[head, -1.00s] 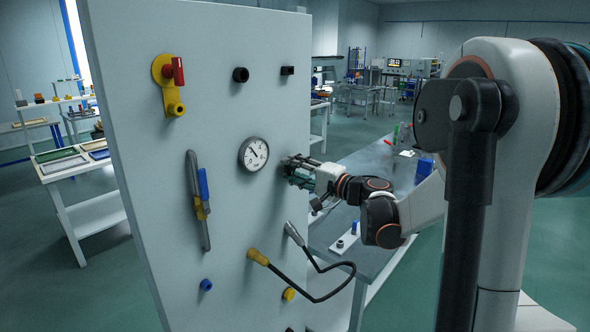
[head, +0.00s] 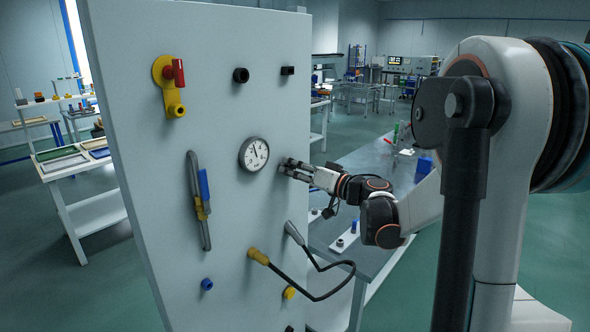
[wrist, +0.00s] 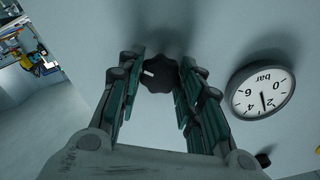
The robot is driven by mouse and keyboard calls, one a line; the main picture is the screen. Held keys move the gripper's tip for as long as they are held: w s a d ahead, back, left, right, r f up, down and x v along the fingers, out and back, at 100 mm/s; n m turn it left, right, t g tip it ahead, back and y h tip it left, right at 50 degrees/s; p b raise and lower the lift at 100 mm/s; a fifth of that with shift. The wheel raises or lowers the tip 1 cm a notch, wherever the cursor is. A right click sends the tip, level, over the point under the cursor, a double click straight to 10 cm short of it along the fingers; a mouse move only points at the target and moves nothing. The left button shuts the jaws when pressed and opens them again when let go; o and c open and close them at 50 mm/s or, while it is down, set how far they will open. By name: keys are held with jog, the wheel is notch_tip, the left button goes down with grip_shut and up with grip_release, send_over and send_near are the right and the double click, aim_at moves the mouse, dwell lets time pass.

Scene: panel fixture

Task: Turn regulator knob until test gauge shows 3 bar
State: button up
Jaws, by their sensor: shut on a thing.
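The regulator knob (wrist: 158,77) is black and lobed with a white mark, on the panel between my gripper's fingers in the wrist view. My gripper (wrist: 160,88) is shut on it, one finger on each side. In the head view my gripper (head: 284,167) reaches the panel just right of the gauge and hides the knob. The round white test gauge (head: 254,154) has its needle pointing up and slightly left. In the wrist view the gauge (wrist: 261,90) is upside down, marked in bar. Its needle lies between 2 and 4, around 3.
The upright panel (head: 145,225) also carries a yellow valve with a red handle (head: 170,85), a lever with a blue grip (head: 202,200) and a black hose (head: 325,298) below my gripper. A grey workbench (head: 375,160) stands behind my arm.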

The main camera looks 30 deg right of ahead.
jog(key=shift+f+n, duration=0.1)
jog(key=shift+n, duration=1.4)
jog(key=shift+s, duration=0.1)
jog(key=o, duration=1.1)
jog(key=shift+c, duration=0.2)
jog(key=v, duration=1.2)
